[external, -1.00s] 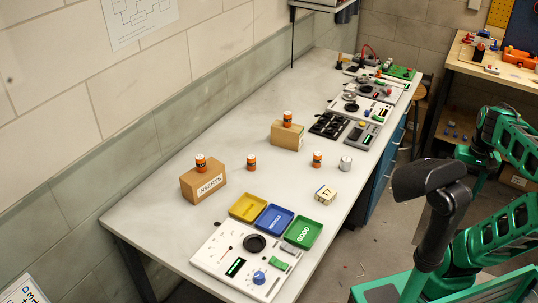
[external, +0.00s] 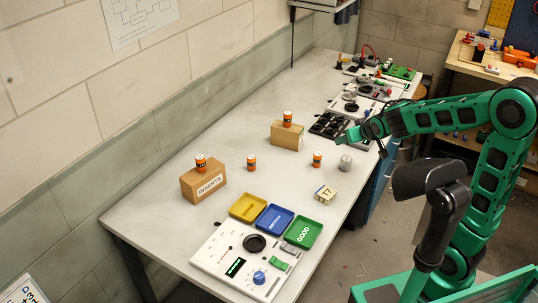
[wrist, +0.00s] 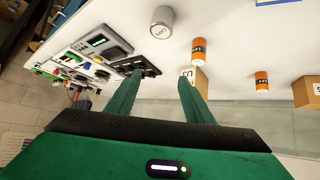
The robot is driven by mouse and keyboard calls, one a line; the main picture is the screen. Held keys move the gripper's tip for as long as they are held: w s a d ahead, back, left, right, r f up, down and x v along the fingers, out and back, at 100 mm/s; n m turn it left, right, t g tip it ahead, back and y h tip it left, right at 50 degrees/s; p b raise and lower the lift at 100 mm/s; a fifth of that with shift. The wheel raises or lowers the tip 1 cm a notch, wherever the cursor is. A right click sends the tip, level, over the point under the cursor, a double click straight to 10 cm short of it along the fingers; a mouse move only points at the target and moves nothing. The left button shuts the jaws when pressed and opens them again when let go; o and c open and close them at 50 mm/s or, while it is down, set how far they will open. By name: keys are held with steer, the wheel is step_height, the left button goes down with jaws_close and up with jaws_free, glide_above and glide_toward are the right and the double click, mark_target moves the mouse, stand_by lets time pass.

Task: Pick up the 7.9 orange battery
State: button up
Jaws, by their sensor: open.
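Several orange batteries with dark bands stand upright in the external view: one on the bench at centre right (external: 317,159), one at centre left (external: 251,163), one on the front cardboard box (external: 200,163) and one on the rear box (external: 287,118). I cannot read which is 7.9. A grey cylinder (external: 345,163) stands beside the centre-right battery. My gripper (external: 346,136) is above the bench's right side, near the black tray. In the wrist view, my gripper (wrist: 160,78) is open and empty. Two orange batteries (wrist: 198,52) (wrist: 262,82) stand beyond and right of its fingers.
Two cardboard boxes (external: 203,184) (external: 286,138) stand on the bench. Yellow (external: 248,207), blue (external: 273,219) and green (external: 302,231) trays lie in front, by a white panel (external: 213,253). A small labelled block (external: 325,194) and black slotted tray (external: 328,125) are nearby.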

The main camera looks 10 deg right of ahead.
steer(key=a+n+t+y, duration=0.2)
steer(key=a+n+y, duration=0.3)
steer(key=a, duration=2.1)
steer(key=y, duration=0.1)
glide_toward(254, 161)
steer(key=shift+s+d+m, duration=0.3)
steer(key=shift+s+d, duration=0.2)
steer(key=shift+w+a+f, duration=0.1)
steer(key=shift+w+f, duration=0.1)
steer(key=shift+f, duration=0.25)
steer(key=x, duration=0.4)
steer(key=shift+w+a, duration=0.1)
steer(key=shift+w, duration=0.2)
steer(key=shift+a+r+x, duration=0.1)
steer(key=shift+r+x, duration=0.05)
steer(key=shift+x, duration=0.8)
steer(key=shift+a+r+x, duration=0.1)
steer(key=shift+x, duration=0.9)
steer(key=shift+a+r+x, duration=0.1)
steer(key=shift+r+x, duration=0.05)
steer(key=shift+x, duration=0.8)
steer(key=shift+w, duration=0.1)
steer(key=shift+t, duration=0.3)
jaws_close()
